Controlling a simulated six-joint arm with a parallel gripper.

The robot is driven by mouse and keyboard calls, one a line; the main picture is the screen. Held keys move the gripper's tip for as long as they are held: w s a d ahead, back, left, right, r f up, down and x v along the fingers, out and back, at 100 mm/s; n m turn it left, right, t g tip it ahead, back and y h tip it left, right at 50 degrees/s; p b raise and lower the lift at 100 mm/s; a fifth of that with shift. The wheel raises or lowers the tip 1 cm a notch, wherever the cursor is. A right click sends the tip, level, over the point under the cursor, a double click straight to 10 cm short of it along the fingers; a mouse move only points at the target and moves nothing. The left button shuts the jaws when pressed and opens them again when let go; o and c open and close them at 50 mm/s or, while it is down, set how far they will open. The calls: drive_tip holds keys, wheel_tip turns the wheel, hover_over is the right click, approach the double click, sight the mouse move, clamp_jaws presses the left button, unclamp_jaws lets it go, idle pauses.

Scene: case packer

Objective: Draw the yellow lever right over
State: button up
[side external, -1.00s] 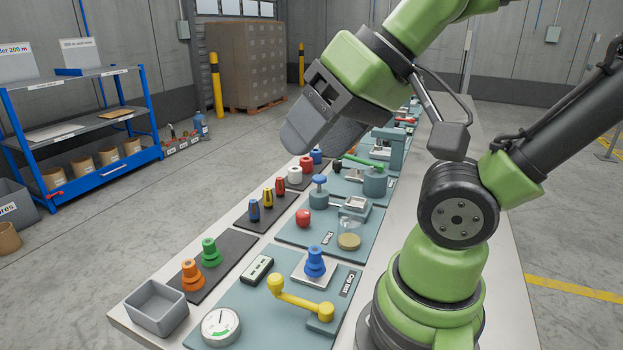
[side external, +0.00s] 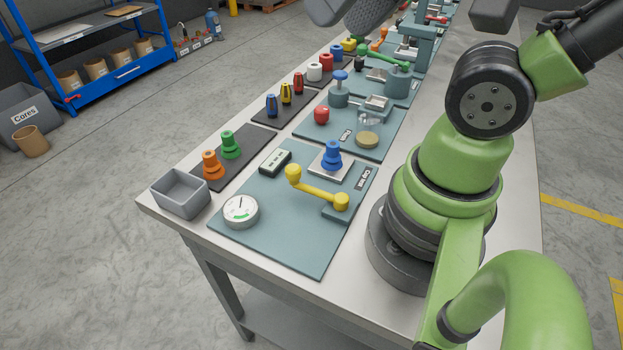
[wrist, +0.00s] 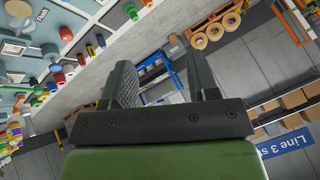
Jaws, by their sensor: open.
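The yellow lever (side external: 318,190) is on the nearest blue-grey panel in the side external view. Its arm runs from a pivot at the panel's right edge to a round knob (side external: 293,174) at the upper left. My gripper (side external: 350,8) is cut off at the top edge of that view, well beyond the lever and apart from it. In the wrist view my gripper (wrist: 162,70) shows two fingers spread apart with nothing between them. I cannot make out the yellow lever in the wrist view.
A blue knob (side external: 332,156) stands close behind the lever. A round gauge (side external: 240,211), a counter box (side external: 275,162) and a grey bin (side external: 180,193) lie to the left. The panel's front part is bare. The wrist view shows a blue shelf (wrist: 172,75) and floor.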

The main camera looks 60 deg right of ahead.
drive_tip(key=shift+w+d, duration=0.1)
drive_tip(key=shift+w, duration=0.2)
drive_tip(key=c, duration=0.7)
drive_tip(key=w+d+f+m+g, duration=0.1)
drive_tip(key=w+d+m, duration=0.1)
drive_tip(key=w+d+f+m+g, duration=0.2)
drive_tip(key=w, duration=0.1)
drive_tip(key=w+d+f+m+g, duration=0.1)
drive_tip(key=w+m, duration=0.1)
drive_tip(key=shift+w+d+f+g, duration=0.2)
drive_tip(key=shift+d+f+g, duration=0.1)
drive_tip(key=shift+d+f, duration=0.1)
clamp_jaws()
drive_tip(key=w+d+f+m+g+y, duration=0.2)
drive_tip(key=d+f+m, duration=0.4)
drive_tip(key=f, duration=0.4)
drive_tip(key=shift+w+d+g, duration=0.25)
drive_tip(key=shift+d+g, duration=0.35)
drive_tip(key=shift+d, duration=0.15)
drive_tip(key=shift+f, duration=0.1)
